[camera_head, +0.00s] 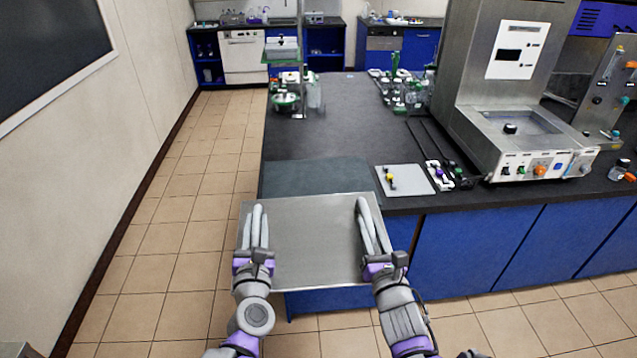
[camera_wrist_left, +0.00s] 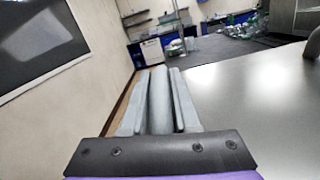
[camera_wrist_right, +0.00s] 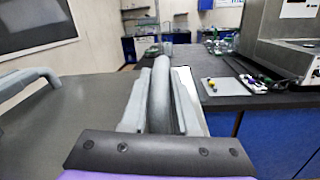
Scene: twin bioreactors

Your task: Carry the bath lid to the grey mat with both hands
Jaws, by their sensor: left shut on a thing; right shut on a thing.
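The bath lid (camera_head: 305,245) is a flat grey metal plate with a rounded bar handle along each side. My left gripper (camera_head: 257,225) is shut on the left handle (camera_wrist_left: 160,92), and my right gripper (camera_head: 370,225) is shut on the right handle (camera_wrist_right: 160,92). The lid is held between both grippers at the near edge of the bench and looks about level. The grey mat (camera_head: 315,176) lies on the bench's near left corner, just beyond the lid. The lid hides the mat's near part. I cannot tell whether the lid touches the bench.
A white board (camera_head: 404,180) with small tools lies right of the mat on the dark bench (camera_head: 345,120). A metal bath unit (camera_head: 515,130) stands further right. Glassware (camera_head: 292,95) stands at the far left of the bench. Tiled floor (camera_head: 165,240) is clear on the left.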

